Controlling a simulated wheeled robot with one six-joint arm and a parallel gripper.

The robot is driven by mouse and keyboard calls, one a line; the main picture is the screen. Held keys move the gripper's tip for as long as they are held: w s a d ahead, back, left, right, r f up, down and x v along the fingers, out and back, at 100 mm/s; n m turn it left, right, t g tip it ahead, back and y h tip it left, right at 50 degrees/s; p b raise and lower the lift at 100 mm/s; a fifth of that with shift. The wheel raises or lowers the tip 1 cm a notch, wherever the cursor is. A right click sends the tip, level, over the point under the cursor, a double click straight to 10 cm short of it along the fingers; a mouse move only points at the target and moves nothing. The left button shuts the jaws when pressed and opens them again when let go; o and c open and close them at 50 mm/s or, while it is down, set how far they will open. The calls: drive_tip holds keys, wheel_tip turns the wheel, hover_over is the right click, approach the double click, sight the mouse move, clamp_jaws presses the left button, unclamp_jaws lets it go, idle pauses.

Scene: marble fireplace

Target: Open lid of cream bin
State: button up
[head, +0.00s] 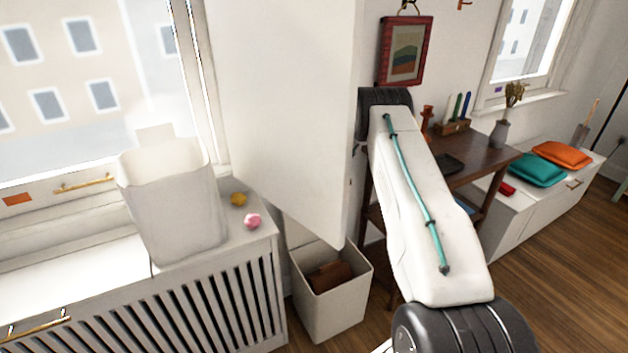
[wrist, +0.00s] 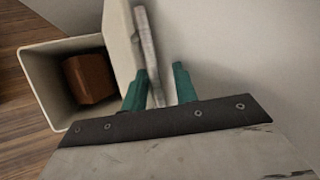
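The cream bin (head: 342,312) stands on the floor in the head view, its top open and a brown block (head: 330,276) inside. Its lid (head: 299,234) appears raised at the back, partly hidden by a large white panel. In the wrist view the bin (wrist: 36,85) is at left, with the brown block (wrist: 89,79) in it. The raised lid (wrist: 118,38) stands upright between the bin opening and my gripper (wrist: 160,86). My gripper's teal fingers are apart, with a pale grey strip between them; contact is unclear. The head view hides my gripper behind the white panel.
The large white panel (head: 290,90) stands close to my arm. A whitish container (head: 175,210), a yellow ball (head: 238,199) and a pink ball (head: 252,221) sit on the slatted radiator cover (head: 180,315) at left. A dark wooden table (head: 480,160) stands behind my arm.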

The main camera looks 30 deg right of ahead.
drive_tip(key=shift+s+f, duration=0.15)
drive_tip(key=shift+f, duration=0.05)
drive_tip(key=v, duration=0.8)
idle(0.4)
